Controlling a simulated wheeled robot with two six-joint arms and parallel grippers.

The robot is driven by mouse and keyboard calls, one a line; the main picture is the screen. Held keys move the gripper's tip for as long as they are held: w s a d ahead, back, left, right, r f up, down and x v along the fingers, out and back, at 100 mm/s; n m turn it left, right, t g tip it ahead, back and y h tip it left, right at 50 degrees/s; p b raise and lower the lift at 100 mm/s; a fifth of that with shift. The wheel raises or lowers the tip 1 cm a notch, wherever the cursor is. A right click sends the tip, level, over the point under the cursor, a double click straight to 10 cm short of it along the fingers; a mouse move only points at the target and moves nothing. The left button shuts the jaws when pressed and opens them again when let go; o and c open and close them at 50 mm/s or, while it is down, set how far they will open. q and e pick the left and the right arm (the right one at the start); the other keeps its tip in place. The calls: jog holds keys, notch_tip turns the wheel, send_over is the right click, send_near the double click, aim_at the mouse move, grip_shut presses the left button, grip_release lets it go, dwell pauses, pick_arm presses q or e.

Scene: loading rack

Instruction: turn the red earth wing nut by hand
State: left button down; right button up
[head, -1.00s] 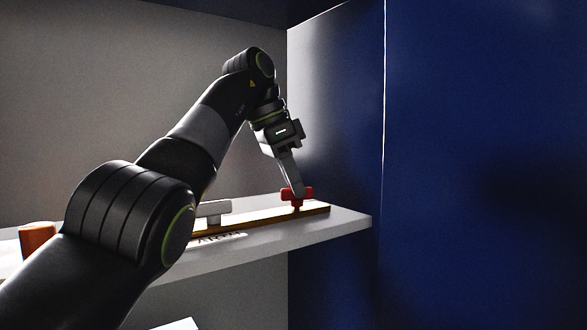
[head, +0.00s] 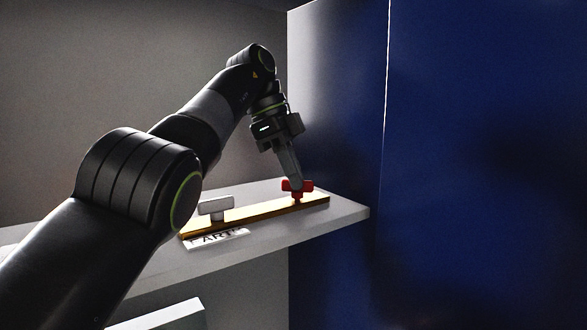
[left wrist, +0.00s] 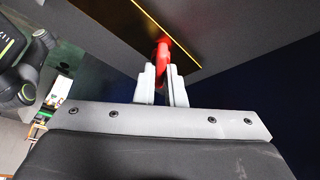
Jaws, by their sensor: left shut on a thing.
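The red wing nut (head: 297,186) stands near the right end of a brass-coloured bar on the shelf. My left gripper (head: 295,180) reaches down from above and is shut on the red wing nut. In the left wrist view the red nut (left wrist: 163,52) shows between the two pale fingers of the left gripper (left wrist: 163,80). The fingers hide part of the nut. My right gripper is not in view.
The brass bar (head: 255,213) lies along the white shelf (head: 260,240). A grey wing nut (head: 215,207) stands at its left end, above a lettered label (head: 218,238). A blue panel (head: 480,160) closes the right side.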

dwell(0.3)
pick_arm(q)
jog(key=c, duration=1.5)
grip_release()
